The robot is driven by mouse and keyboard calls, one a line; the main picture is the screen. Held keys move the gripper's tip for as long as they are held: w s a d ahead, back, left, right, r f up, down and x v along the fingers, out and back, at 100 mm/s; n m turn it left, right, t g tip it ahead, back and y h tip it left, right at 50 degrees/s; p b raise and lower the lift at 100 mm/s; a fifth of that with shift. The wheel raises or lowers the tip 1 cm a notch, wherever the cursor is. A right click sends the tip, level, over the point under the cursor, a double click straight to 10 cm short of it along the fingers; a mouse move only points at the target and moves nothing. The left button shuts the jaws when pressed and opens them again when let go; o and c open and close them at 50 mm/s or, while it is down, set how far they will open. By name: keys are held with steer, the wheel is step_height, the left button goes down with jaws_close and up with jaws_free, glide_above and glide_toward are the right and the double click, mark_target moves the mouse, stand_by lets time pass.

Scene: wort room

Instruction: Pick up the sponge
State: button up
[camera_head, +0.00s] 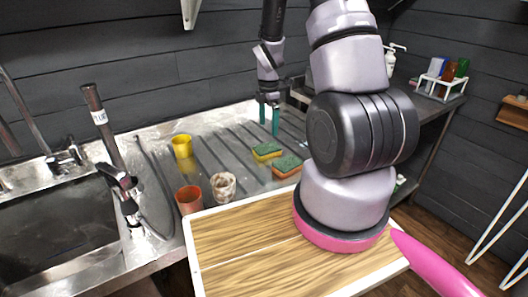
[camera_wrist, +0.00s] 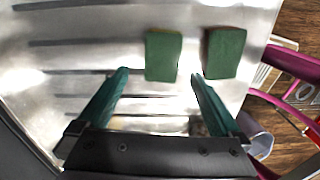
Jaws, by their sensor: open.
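Two sponges with green tops lie on the ribbed steel drainboard. The yellow-sided sponge (camera_head: 267,151) is farther back, and the orange-sided sponge (camera_head: 287,167) is nearer and to its right. The wrist view shows both green tops, a left sponge (camera_wrist: 163,55) and a right sponge (camera_wrist: 225,53). My gripper (camera_head: 269,119) points down above the drainboard, behind the sponges in the head view. Its teal fingers are apart and empty. In the wrist view my gripper (camera_wrist: 159,76) has the left sponge just past and between its fingertips, with no visible contact.
A yellow cup (camera_head: 182,147), an orange cup (camera_head: 189,199) and a stained pale cup (camera_head: 223,186) stand left of the sponges. The sink (camera_head: 60,225) and faucet are at the left. A wooden board (camera_head: 240,245) lies in front.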

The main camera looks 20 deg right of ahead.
mark_target(270, 147)
step_height(270, 147, down, 4)
steer(key=shift+r, duration=0.1)
steer(key=f, duration=0.5)
steer(key=shift+s+d+f, duration=0.2)
steer(key=shift+s+f, duration=0.05)
steer(key=shift+f, duration=0.05)
steer(key=c, duration=1.1)
steer(key=shift+r, duration=5.05)
steer(key=shift+c, duration=0.3)
steer(key=o, duration=0.6)
steer(key=c, duration=0.5)
